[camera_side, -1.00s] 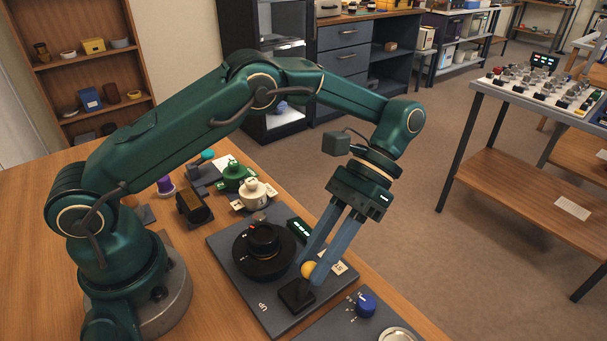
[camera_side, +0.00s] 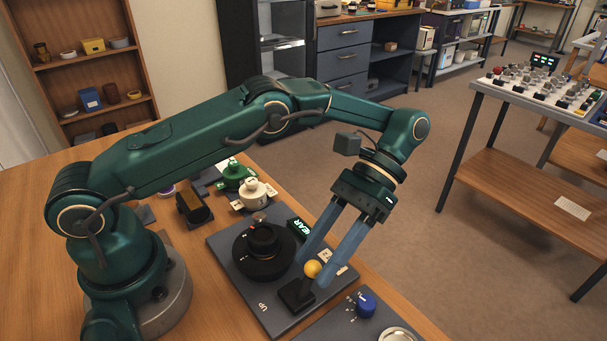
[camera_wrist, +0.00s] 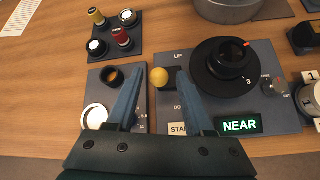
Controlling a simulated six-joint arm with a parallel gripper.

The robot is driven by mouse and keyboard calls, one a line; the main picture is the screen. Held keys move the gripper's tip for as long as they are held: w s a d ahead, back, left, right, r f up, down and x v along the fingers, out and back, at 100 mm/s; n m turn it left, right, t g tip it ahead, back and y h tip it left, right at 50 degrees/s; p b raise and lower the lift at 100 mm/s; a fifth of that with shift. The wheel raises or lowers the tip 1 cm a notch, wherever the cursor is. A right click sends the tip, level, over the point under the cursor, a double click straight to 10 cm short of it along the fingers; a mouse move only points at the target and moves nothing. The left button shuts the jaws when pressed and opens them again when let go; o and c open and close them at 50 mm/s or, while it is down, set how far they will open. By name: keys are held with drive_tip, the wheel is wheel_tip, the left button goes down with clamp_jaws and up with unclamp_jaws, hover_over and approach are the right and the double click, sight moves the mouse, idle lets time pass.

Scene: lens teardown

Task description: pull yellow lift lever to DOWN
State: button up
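The lift lever's yellow ball knob (camera_side: 312,269) sits on a dark block (camera_side: 296,294) at the front of a grey panel. In the side view its stem leans to the right. In the wrist view the yellow knob (camera_wrist: 160,77) lies between the UP label (camera_wrist: 178,57) and the partly hidden DOWN label (camera_wrist: 178,107). My gripper (camera_side: 312,274) points down with one blue finger on each side of the knob. In the wrist view the fingers of my gripper (camera_wrist: 160,73) are apart, with a gap on both sides of the knob.
A black round dial (camera_wrist: 223,67) stands beside the lever, with a lit NEAR display (camera_wrist: 239,124) near it. A neighbouring panel holds a blue knob (camera_side: 365,304) and a pale disc (camera_side: 398,335). Cream and green parts (camera_side: 254,192) stand behind the dial.

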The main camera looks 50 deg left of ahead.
drive_tip(key=shift+s+r, duration=0.15)
idle(0.4)
drive_tip(key=shift+s+r+t, duration=0.15)
drive_tip(key=shift+s+t, duration=0.15)
drive_tip(key=shift+t, duration=0.4)
drive_tip(key=shift+s+r+t, duration=0.25)
drive_tip(key=shift+s+t, duration=0.65)
drive_tip(key=shift+t, duration=0.5)
drive_tip(key=shift+s+t, duration=1)
drive_tip(key=shift+t, duration=0.5)
drive_tip(key=shift+s+f+t, duration=0.25)
drive_tip(key=shift+s+t, duration=0.6)
drive_tip(key=shift+t, duration=0.45)
drive_tip(key=shift+r, duration=0.3)
drive_tip(key=a+r+n+t, duration=0.3)
drive_tip(key=a+r+t, duration=0.2)
drive_tip(key=a+r, duration=0.4)
drive_tip(key=shift+a+t+y, duration=0.3)
drive_tip(key=shift+a+y, duration=0.1)
drive_tip(key=shift+a, duration=0.5)
